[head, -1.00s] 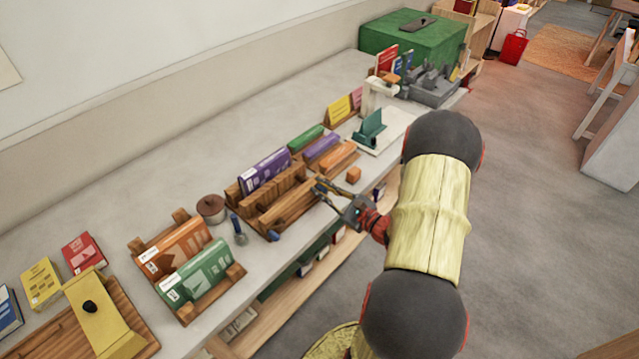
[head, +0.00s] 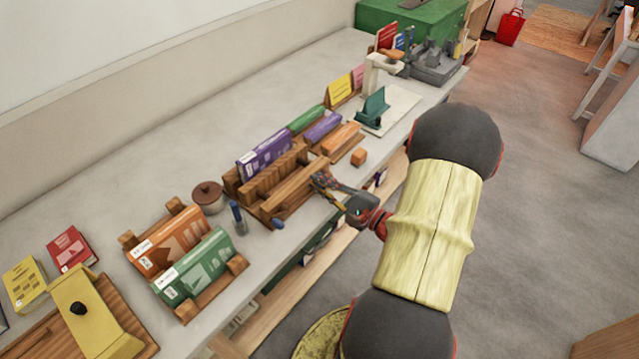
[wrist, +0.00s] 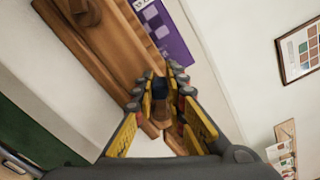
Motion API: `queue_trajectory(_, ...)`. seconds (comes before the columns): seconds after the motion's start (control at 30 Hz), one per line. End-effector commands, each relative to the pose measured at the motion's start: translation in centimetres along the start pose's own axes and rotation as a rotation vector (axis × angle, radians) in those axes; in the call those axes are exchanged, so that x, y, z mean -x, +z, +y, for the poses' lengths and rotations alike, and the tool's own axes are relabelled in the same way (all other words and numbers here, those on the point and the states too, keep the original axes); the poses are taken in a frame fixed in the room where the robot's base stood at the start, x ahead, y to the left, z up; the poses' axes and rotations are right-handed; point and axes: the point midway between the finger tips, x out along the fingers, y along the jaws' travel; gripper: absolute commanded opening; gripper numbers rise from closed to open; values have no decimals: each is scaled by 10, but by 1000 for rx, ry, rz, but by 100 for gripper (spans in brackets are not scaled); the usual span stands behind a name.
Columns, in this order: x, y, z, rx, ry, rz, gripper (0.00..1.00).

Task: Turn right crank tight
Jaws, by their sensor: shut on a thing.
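The wooden press (head: 262,205) stands on the bench with purple books behind its bars. One crank's blue knob (head: 277,223) shows at the left of its front side. My gripper (head: 320,181) is at the right end of the press's front bar. In the wrist view my gripper (wrist: 160,90) has its fingertips closed around a dark blue knob (wrist: 159,87), which I take to be the right crank's handle. The press's wooden bar (wrist: 100,50) runs beside the fingers. The fingers hide most of the right crank, so how tight it is cannot be seen.
An orange block (head: 358,157) and a wooden tray with an orange book (head: 341,139) lie right of the press. A blue-handled tool (head: 238,218) and a round brown-lidded pot (head: 208,197) stand to its left. The floor at the right is open.

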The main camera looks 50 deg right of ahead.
Motion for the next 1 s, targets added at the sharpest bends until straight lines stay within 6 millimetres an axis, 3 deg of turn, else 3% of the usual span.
queue_trajectory(0.43, 1, 0, 5, 6, 7, 4, 0)
queue_trajectory(0.47, 1, 0, 5, 6, 7, 4, 14)
queue_trajectory(0.7, 1, 0, 4, 7, 5, 3, 27)
queue_trajectory(0.8, 1, 0, 3, 8, 4, 2, 32)
queue_trajectory(1.0, 1, 0, 2, 9, 3, 2, 32)
